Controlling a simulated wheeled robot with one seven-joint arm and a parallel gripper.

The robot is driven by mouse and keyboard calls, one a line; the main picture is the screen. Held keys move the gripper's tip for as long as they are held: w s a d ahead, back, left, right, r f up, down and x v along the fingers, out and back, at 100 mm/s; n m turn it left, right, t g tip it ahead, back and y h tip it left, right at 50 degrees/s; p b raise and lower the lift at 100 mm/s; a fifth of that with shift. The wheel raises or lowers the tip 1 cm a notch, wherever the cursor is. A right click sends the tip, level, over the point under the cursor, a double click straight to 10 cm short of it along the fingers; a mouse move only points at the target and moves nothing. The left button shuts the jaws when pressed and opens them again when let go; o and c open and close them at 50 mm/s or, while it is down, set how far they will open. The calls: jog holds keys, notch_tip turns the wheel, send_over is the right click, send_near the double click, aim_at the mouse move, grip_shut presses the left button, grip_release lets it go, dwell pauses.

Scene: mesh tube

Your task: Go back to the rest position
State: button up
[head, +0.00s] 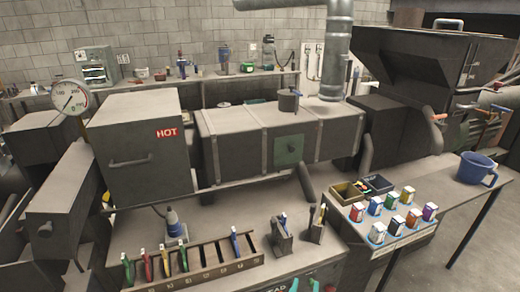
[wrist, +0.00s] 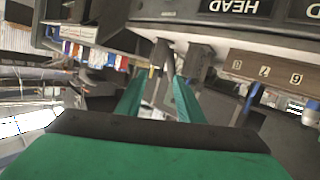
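My gripper (wrist: 160,88) shows in the wrist view with two green fingers rising from a dark and green body. The fingers are apart, with a gap between them and nothing held that I can see. Just past the tips is a small dark holder (wrist: 198,62) on the bench. A thin pale-tipped tool (wrist: 158,55) stands near the tips; I cannot tell how close it is.
In the head view, a numbered rack (head: 205,262) holds several coloured tools. Small holders (head: 281,240) stand right of it. Coloured cartons (head: 391,200) and a blue mug (head: 477,168) are on the right table. A machine marked HOT (head: 140,140) stands behind. Floor shows at far right.

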jog(key=s+a+f+n+y, duration=0.2)
jog(key=s+a+f, duration=0.2)
jog(key=s+f, duration=0.35)
jog(key=s+a+y, duration=0.1)
jog(key=s+a, duration=0.3)
jog(key=s, duration=0.8)
jog(key=s+a+f+t+y, duration=0.1)
jog(key=s+a, duration=0.3)
jog(key=s, duration=0.7)
jog(key=shift+s+y, duration=0.4)
